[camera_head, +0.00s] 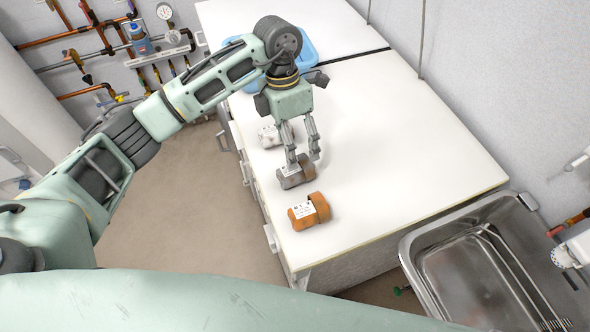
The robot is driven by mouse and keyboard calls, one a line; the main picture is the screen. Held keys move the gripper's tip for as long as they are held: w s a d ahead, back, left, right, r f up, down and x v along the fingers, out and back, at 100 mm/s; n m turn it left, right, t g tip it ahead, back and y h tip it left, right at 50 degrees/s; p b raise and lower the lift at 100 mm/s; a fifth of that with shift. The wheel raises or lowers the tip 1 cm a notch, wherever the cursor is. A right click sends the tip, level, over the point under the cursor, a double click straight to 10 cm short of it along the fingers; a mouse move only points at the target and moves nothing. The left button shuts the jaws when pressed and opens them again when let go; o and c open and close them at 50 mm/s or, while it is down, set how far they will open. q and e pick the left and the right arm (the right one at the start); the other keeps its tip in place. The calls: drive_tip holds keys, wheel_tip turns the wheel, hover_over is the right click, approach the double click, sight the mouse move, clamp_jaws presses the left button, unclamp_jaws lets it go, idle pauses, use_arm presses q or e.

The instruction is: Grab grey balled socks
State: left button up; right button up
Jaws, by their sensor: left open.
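The grey balled socks (292,178) lie on the white countertop (400,140), with a pale label on them. My left gripper (303,160) points down directly over the grey socks. Its fingers are open and reach down close to the socks, overlapping their upper edge in the head view. I cannot tell whether the fingers touch them. My right gripper is not in view.
Orange balled socks (309,211) lie just in front of the grey ones. White balled socks (270,137) lie behind, partly hidden by my gripper. A blue tub (309,50) stands farther back. A metal sink (470,265) is at right. The counter's right side is clear.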

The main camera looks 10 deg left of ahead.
sight(295, 172)
use_arm(q)
drive_tip(key=p+x, duration=0.1)
drive_tip(key=x, duration=0.2)
drive_tip(key=p+x, duration=0.2)
drive_tip(key=x, duration=0.1)
drive_tip(key=shift+s+a+f, duration=0.15)
drive_tip(key=shift+s+f, duration=0.05)
drive_tip(key=shift+s, duration=0.1)
drive_tip(key=shift+f, duration=0.5)
drive_tip(key=c, duration=1.3)
drive_tip(key=shift+o, duration=0.2)
drive_tip(key=shift+r, duration=0.1)
